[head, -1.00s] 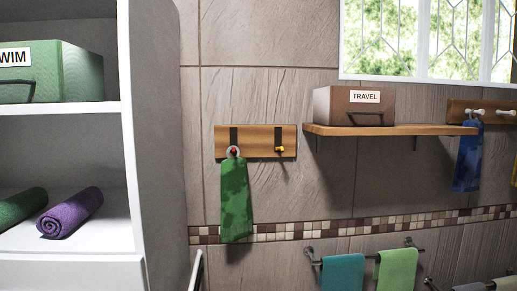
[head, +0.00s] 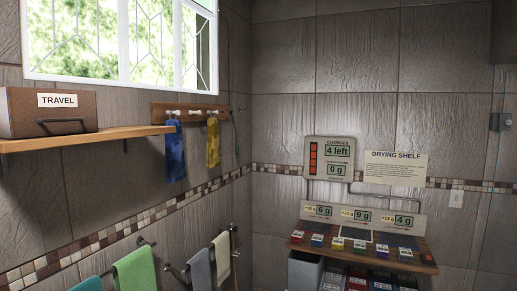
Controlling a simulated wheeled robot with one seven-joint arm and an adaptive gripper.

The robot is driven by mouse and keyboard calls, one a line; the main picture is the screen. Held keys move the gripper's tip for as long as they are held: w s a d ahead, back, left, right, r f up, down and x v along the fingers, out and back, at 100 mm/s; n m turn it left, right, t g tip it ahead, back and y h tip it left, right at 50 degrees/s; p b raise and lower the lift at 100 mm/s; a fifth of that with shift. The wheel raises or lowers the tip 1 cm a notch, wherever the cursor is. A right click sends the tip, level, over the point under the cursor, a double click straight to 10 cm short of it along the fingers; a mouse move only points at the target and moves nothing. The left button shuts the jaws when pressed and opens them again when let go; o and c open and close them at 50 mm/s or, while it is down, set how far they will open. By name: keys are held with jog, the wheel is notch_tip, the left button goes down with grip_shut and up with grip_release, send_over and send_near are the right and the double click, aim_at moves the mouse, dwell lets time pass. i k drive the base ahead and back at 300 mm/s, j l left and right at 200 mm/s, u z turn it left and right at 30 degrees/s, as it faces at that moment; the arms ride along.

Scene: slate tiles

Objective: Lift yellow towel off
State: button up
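A yellow towel (head: 213,143) hangs from the wooden rack with white pegs (head: 190,112), below the window's right end. A blue towel (head: 175,151) hangs from the same rack, to its left. Both towels look mottled. How the yellow towel is looped on its peg is too small to tell. My gripper is not in the head view.
A TRAVEL box (head: 60,112) stands on a wooden wall shelf (head: 110,137) left of the rack. Green (head: 136,272), grey (head: 199,270) and cream towels (head: 222,258) hang on rails below. A bench with small coloured items (head: 365,251) stands right, under a DRYING SHELF sign (head: 395,167).

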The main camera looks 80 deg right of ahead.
aim_at(213, 158)
jog(key=z, duration=2.5)
jog(key=i+l, duration=0.15)
jog(key=l, duration=0.2)
jog(key=i+l, duration=0.15)
jog(key=l, duration=0.2)
jog(key=i+l, duration=0.15)
jog(key=l, duration=0.25)
jog(key=i+l, duration=0.15)
jog(key=l, duration=0.2)
jog(key=i+l, duration=0.15)
jog(key=l, duration=0.2)
jog(key=i+l+u, duration=0.1)
jog(key=l, duration=0.25)
